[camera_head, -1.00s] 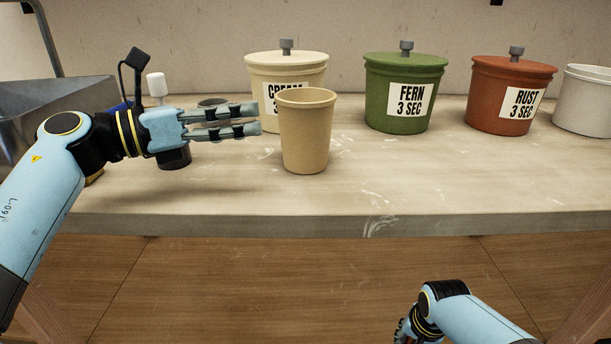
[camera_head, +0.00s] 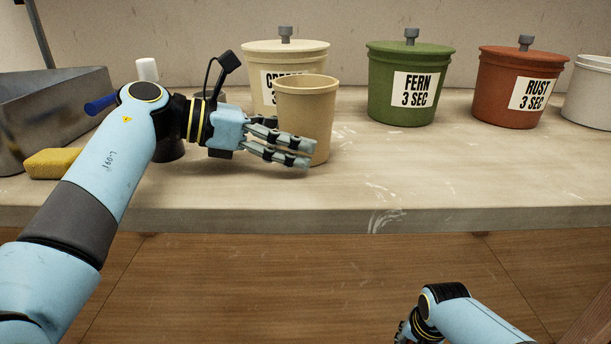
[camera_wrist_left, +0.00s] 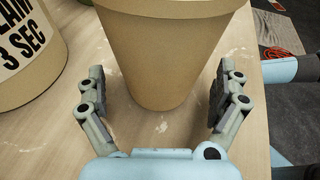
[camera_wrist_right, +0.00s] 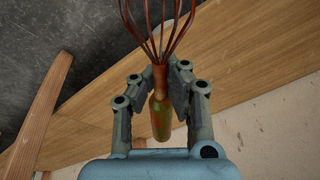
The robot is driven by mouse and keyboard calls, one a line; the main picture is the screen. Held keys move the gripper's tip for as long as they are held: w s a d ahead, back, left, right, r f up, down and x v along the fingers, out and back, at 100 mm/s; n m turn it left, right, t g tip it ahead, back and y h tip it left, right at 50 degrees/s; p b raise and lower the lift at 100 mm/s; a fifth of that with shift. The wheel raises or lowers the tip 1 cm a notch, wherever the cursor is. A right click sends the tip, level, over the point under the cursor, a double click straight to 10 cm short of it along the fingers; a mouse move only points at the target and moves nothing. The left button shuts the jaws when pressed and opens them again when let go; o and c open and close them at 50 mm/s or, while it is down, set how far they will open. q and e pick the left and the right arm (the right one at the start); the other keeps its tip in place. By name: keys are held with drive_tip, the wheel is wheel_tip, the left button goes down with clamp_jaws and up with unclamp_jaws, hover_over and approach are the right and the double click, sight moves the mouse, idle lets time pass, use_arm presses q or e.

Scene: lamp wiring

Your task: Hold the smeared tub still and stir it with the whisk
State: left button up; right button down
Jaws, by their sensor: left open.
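A plain tan tub (camera_head: 305,103) stands upright on the worn bench, in front of the cream pot; no smears can be made out on it. My left gripper (camera_head: 292,152) is open at the tub's lower left. In the left wrist view the tub (camera_wrist_left: 165,50) stands between the two spread fingers (camera_wrist_left: 160,88), with gaps on both sides. In the right wrist view my right gripper (camera_wrist_right: 160,88) is closed on the handle of a whisk (camera_wrist_right: 160,75) with reddish wires. In the head view the right hand is at the bottom edge and the whisk is out of view.
Lidded pots stand along the back: cream (camera_head: 258,60), green (camera_head: 408,85) and rust (camera_head: 520,90). A pale container (camera_head: 592,95) is at the right edge. A metal basin (camera_head: 45,115) and a yellow sponge (camera_head: 52,163) are at the left. The bench (camera_head: 460,175) right of the tub is clear.

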use_arm(q)
drive_tip(key=shift+w+d+f, duration=0.15)
drive_tip(key=shift+w+d, duration=0.05)
drive_tip(key=shift+d, duration=0.45)
use_arm(e)
drive_tip(key=shift+f, duration=0.45)
use_arm(q)
drive_tip(key=c, duration=1.1)
drive_tip(key=shift+c, duration=0.2)
drive_tip(key=shift+c, duration=0.9)
